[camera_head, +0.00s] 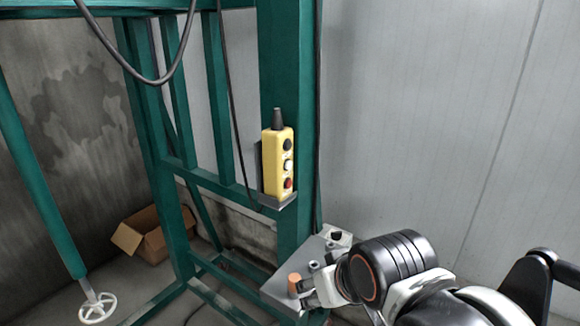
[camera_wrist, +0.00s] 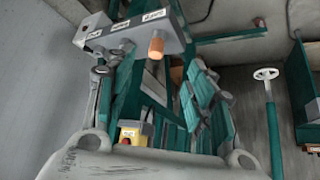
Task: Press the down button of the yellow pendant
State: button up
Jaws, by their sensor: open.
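The yellow pendant (camera_head: 278,162) stands upright in a grey holder on the green post in the head view. Its face has a black button (camera_head: 287,144) at the top, a white one (camera_head: 288,165) in the middle and a red one (camera_head: 288,183) at the bottom. Their markings are too small to read. In the wrist view a small part of the pendant (camera_wrist: 133,138) shows low in the picture, partly hidden by my wrist. My gripper (camera_head: 311,278) is open, below and to the right of the pendant, apart from it. It appears close to a grey control panel.
The grey panel (camera_head: 270,291) with an orange knob (camera_head: 294,284) lies close by my gripper; the knob also shows in the wrist view (camera_wrist: 156,46). Green frame beams, a hanging cable (camera_head: 155,78), a white handwheel (camera_head: 97,307) and a cardboard box (camera_head: 151,240) are on the left.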

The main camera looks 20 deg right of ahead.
grip_shut()
dwell(1.1)
